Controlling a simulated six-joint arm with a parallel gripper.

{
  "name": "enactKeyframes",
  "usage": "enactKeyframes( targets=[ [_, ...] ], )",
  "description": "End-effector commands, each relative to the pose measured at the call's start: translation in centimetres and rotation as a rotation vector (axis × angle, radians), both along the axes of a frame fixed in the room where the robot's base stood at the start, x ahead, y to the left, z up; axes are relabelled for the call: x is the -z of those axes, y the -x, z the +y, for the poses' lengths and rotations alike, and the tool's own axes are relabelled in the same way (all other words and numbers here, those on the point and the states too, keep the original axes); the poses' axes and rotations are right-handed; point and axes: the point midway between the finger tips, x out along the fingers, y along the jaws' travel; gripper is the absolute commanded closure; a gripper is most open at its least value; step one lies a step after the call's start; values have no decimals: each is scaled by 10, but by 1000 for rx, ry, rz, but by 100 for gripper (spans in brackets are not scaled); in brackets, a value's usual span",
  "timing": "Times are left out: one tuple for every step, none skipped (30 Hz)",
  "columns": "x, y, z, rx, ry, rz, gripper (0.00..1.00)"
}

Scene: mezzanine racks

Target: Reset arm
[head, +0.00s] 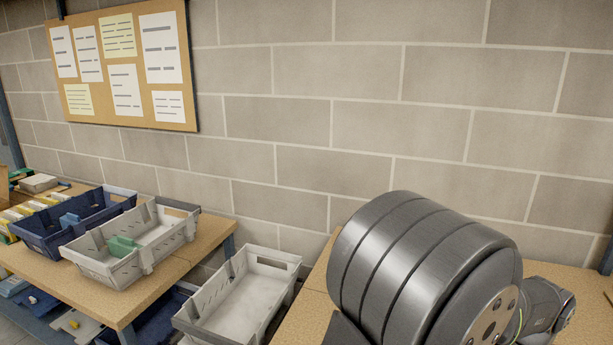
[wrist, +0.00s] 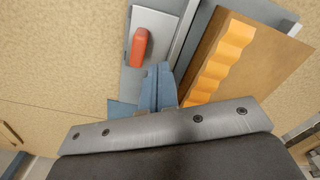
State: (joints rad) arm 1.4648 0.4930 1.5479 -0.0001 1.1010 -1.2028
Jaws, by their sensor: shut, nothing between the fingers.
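My gripper (wrist: 157,88) shows in the wrist view. Its two blue-grey fingers are together, with nothing held between them. They point towards a tan speckled surface (wrist: 60,60). A red-orange handle (wrist: 138,47) on a flat grey plate (wrist: 158,22) lies just beyond the fingertips, up and to the left. A brown board with a wavy orange edge (wrist: 222,58) is close on the right of the fingers. I cannot tell whether the fingers touch anything. In the head view, a large dark part of my arm fills the lower right and the fingers are not seen.
In the head view, a grey bin (head: 132,240) with a green item and a navy bin (head: 72,218) stand on a wooden bench at left. An empty light-grey bin (head: 243,300) is left of my arm. A block wall (head: 330,100) with a notice board (head: 124,68) stands behind.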

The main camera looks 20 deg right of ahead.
Motion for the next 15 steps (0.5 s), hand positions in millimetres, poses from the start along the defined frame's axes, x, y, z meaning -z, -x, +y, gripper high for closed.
enactKeyframes(
  targets=[
    [9, 0, 1, 0, -3, 0, 100],
    [14, 0, 1, 0, -4, 1, 100],
    [18, 0, 1, 0, -2, 0, 100],
    [22, 0, 0, 0, -2, 0, 100],
    [25, 0, 0, 0, -2, 0, 100],
    [28, 0, 0, 0, -2, 0, 100],
    [31, 0, 0, 0, -1, 0, 100],
    [32, 0, 0, 0, -1, 0, 100],
    [34, 0, 0, 0, -1, 0, 100],
    [35, 0, 0, 0, -1, 0, 100],
    [36, 0, 0, 0, 0, 0, 100],
    [36, 0, 0, 0, 0, 0, 100],
    [36, 0, 0, 0, 0, 0, 100],
    [36, 0, 0, 0, 0, 0, 100],
    [36, 0, 0, 0, 0, 0, 100]
  ],
)
